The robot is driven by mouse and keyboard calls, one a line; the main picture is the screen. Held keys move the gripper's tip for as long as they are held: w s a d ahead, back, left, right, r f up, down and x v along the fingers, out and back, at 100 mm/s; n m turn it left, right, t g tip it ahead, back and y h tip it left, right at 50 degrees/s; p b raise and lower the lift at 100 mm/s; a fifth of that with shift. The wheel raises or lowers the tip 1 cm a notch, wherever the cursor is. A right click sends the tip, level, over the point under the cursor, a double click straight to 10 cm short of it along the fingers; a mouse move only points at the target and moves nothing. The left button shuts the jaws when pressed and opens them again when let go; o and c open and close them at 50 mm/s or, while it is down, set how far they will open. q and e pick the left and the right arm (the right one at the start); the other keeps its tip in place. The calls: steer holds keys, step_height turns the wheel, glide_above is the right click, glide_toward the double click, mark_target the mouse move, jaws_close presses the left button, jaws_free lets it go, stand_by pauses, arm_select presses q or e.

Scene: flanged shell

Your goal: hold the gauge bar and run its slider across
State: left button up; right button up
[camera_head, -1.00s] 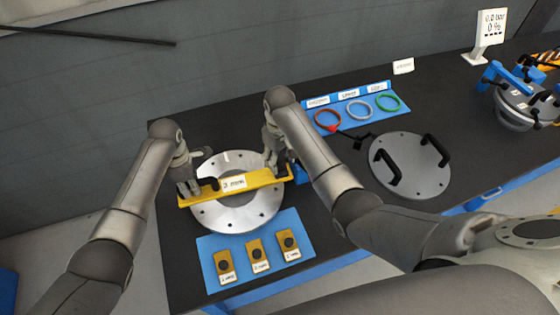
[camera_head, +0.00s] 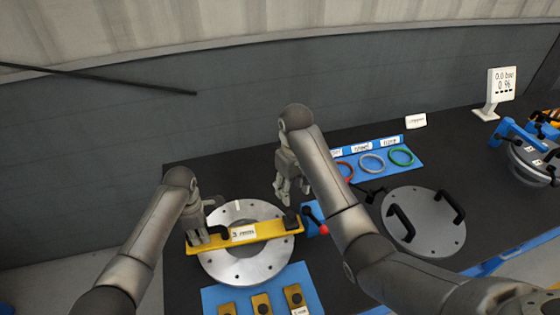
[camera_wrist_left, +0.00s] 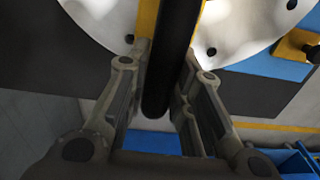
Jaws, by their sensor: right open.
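The yellow gauge bar (camera_head: 262,233) lies across the grey flanged ring (camera_head: 238,270), with a label at its middle. A black slider block (camera_head: 291,221) sits at its right end, and a black handle is at its left end. My left gripper (camera_head: 197,238) is at that left end. In the left wrist view its fingers (camera_wrist_left: 165,65) stand on both sides of the black handle (camera_wrist_left: 168,60); whether they press on it I cannot tell. My right gripper (camera_head: 283,190) is open and empty, above the table behind the bar's right end, apart from the bar.
A blue mat (camera_head: 245,296) with several small yellow blocks lies in front of the ring. A red-tipped lever (camera_head: 322,229) is just right of the bar. Coloured rings on a blue tray (camera_head: 418,168) and a round lid with two handles (camera_head: 428,232) lie to the right.

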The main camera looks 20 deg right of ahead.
arm_select(q)
steer(key=o, duration=0.5)
steer(key=shift+a, duration=0.1)
